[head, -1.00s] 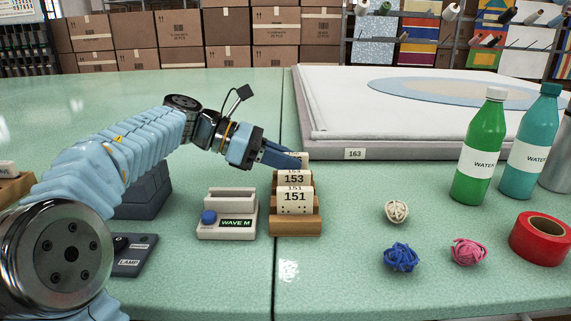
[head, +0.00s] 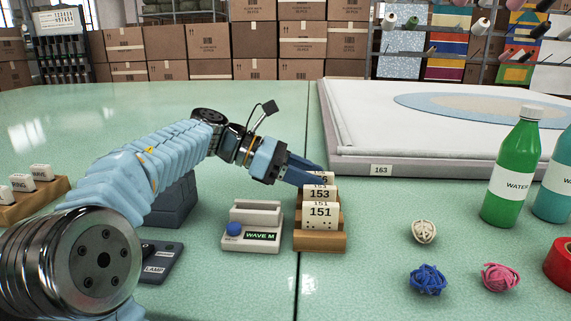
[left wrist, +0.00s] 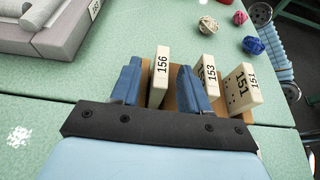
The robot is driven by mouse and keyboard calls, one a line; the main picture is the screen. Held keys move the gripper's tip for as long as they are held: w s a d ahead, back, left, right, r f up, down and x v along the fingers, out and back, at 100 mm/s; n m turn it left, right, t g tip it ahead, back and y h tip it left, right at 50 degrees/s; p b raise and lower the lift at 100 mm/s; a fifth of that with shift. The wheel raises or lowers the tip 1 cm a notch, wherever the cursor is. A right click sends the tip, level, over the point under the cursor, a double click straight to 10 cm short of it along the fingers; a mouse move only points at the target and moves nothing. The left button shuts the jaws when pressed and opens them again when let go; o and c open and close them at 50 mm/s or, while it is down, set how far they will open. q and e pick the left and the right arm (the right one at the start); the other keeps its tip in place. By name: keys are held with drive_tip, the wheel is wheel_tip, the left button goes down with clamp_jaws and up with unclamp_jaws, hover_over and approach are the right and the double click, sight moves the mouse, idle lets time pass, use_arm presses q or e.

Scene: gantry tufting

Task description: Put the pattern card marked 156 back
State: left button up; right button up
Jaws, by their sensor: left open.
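The pattern card marked 156 (left wrist: 161,75) stands in the back of a wooden rack (head: 320,243), behind the cards marked 153 (head: 319,193) and 151 (head: 320,214). My left gripper (head: 306,172) reaches over the back of the rack from the left. In the left wrist view its two blue fingers (left wrist: 158,86) are apart, one on each side of card 156, with the right finger between 156 and 153. I cannot tell whether either finger touches the card. In the head view card 156 is mostly hidden behind the fingers and card 153. My right gripper is not in view.
A card reader labelled WAVE M (head: 253,225) with a blue button stands left of the rack, its slot empty. A white tufting frame marked 163 (head: 382,170) lies behind. Yarn balls (head: 428,279) and a green bottle (head: 511,170) are at the right. A second card rack (head: 30,200) is at far left.

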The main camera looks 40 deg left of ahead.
use_arm(q)
drive_tip(key=v, duration=1.1)
drive_tip(key=shift+p, duration=0.35)
drive_tip(key=shift+s+a, duration=0.1)
drive_tip(key=shift+s, duration=0.05)
